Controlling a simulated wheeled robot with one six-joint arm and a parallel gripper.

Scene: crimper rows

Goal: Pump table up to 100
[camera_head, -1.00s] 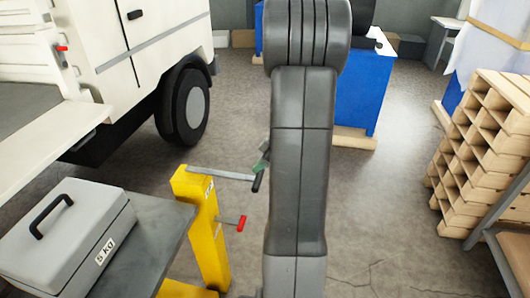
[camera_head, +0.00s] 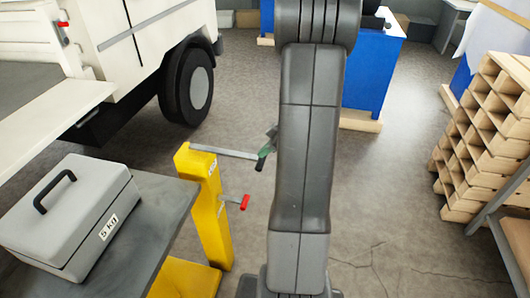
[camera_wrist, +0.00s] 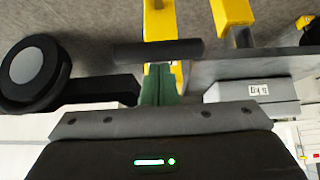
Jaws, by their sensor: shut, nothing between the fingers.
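The grey lift table (camera_head: 150,225) carries a grey case (camera_head: 65,215) labelled 5 kg. Its yellow post (camera_head: 210,210) stands at the table's right side. A grey pump lever (camera_head: 225,151) sticks out rightward from the post top and ends in a black handle (camera_head: 263,165). A shorter red-handled lever (camera_head: 245,202) sits lower on the post. My gripper (camera_head: 268,152), with green fingers, is at the black handle, partly hidden by my arm. In the wrist view, my green fingers (camera_wrist: 158,72) are shut and empty just short of the black handle (camera_wrist: 158,50); contact is unclear. No height reading is legible.
A white truck (camera_head: 120,60) with a wheel (camera_head: 190,88) stands behind the table. A blue cabinet (camera_head: 375,70) is behind my arm. Wooden racks (camera_head: 480,140) stand at the right. The floor between post and racks is open.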

